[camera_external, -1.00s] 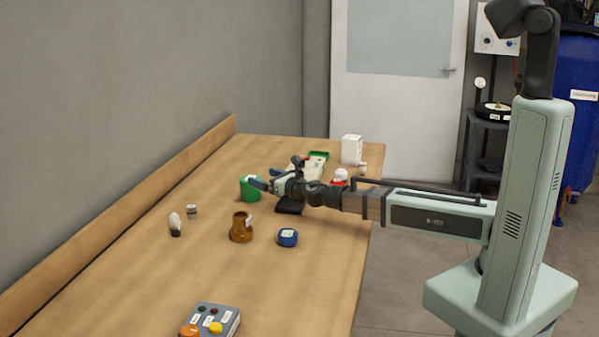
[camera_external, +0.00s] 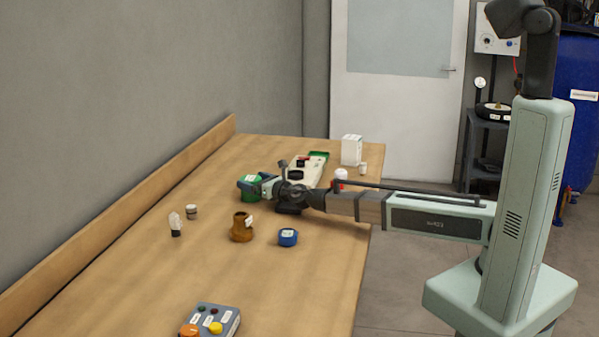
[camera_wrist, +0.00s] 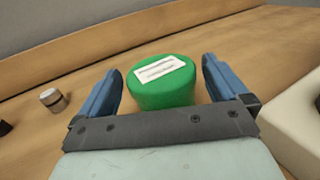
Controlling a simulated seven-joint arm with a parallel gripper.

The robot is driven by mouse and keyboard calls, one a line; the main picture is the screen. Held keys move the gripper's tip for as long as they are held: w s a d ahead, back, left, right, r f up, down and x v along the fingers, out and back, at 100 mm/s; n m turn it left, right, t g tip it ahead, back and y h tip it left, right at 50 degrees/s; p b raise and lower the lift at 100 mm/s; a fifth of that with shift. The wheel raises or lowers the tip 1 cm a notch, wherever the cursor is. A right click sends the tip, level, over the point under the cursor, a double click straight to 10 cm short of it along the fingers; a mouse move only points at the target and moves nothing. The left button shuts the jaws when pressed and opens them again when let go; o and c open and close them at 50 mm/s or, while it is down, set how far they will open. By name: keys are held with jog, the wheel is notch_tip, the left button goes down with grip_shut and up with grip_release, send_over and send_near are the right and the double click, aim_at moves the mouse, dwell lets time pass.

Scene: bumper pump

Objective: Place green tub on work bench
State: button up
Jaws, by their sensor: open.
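The green tub (camera_external: 251,191) stands on the wooden work bench (camera_external: 140,262) toward its far part, partly hidden by my gripper in the external view. In the wrist view the green tub (camera_wrist: 165,92) shows its lid with a white label. My gripper (camera_external: 252,184) is open at the tub. In the wrist view its two blue fingers (camera_wrist: 162,84) stand one on each side of the tub, with a gap visible on both sides. The tub rests upright on the bench and is not gripped.
A brown pot (camera_external: 241,228) and a blue tub (camera_external: 288,237) stand nearer on the bench. A white box (camera_external: 351,149) and a green-ended tray (camera_external: 316,163) are behind. A button box (camera_external: 211,321) sits in front.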

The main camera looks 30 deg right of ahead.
aim_at(251, 178)
jog(key=shift+x, duration=0.95)
jog(key=shift+c, duration=0.4)
jog(key=c, duration=1.3)
jog(key=shift+r, duration=0.1)
jog(key=shift+r, duration=0.1)
jog(key=shift+r, duration=4.7)
